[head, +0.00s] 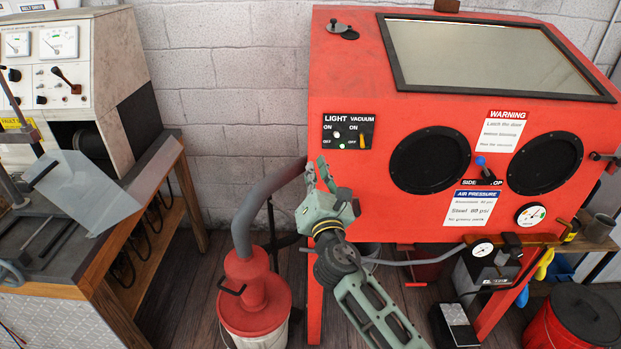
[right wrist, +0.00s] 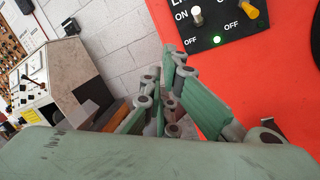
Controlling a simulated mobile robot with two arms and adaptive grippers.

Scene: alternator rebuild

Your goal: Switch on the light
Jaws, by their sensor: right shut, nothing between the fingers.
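The black switch panel (head: 348,131) is on the front of the red blasting cabinet (head: 440,105), marked LIGHT and VACUUM. In the right wrist view the white light toggle (right wrist: 196,17) appears level with its ON mark. The yellow vacuum toggle (right wrist: 248,9) is to its right, and a green lamp (right wrist: 217,40) glows below. My right gripper (head: 318,172) is shut and empty, below and left of the panel in the head view, apart from the toggles. Its fingers (right wrist: 172,58) also show in the right wrist view. My left gripper is out of view.
A grey hose (head: 262,196) runs from the cabinet to a red-lidded vacuum (head: 253,300), close left of my right gripper. A test bench (head: 70,75) stands at the left. The cabinet has two black arm holes (head: 430,160) and a pale window (head: 490,55).

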